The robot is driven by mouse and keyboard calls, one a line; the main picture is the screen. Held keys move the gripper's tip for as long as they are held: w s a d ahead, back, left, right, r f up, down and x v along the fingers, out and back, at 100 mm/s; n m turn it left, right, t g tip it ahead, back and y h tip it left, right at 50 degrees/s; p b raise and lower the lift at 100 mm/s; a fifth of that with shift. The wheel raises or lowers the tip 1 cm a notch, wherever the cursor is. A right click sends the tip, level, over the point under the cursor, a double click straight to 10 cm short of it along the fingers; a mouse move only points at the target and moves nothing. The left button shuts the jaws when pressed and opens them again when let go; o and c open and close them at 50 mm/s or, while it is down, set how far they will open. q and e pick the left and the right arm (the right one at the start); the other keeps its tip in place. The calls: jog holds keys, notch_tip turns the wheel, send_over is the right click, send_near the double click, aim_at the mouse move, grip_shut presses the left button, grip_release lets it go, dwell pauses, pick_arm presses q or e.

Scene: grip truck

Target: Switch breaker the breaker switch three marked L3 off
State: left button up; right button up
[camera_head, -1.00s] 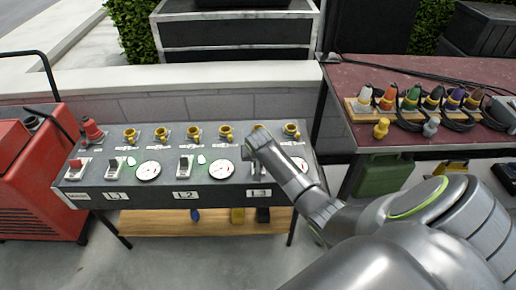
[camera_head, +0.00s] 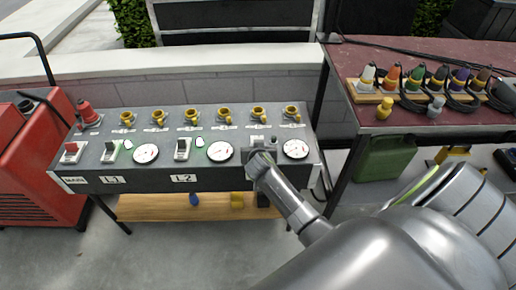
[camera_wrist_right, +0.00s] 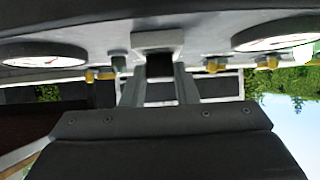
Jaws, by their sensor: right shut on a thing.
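The grey breaker panel (camera_head: 140,183) stands in front of me with a row of switches. The L3 switch is mostly hidden behind my right gripper (camera_head: 258,155) in the head view, as is its label. In the right wrist view, the black L3 switch (camera_wrist_right: 159,66) in its light housing (camera_wrist_right: 157,40) sits between the fingers of my right gripper (camera_wrist_right: 158,90), which is shut on it. Its up or down position cannot be told. The L1 switch (camera_head: 109,152) and L2 switch (camera_head: 182,149) are uncovered. My left gripper is not in view.
White dials (camera_head: 220,151) flank the switches, and yellow sockets (camera_head: 192,116) line the panel's back. A red main switch (camera_head: 71,148) is at the left end. A red machine (camera_head: 30,185) stands left, and a dark red table (camera_head: 430,60) with coloured plugs stands right.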

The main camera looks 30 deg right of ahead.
jog(key=o, duration=1)
jog(key=shift+r, duration=0.1)
jog(key=p+v, duration=0.1)
jog(key=v, duration=1.6)
jog(key=shift+s, duration=0.2)
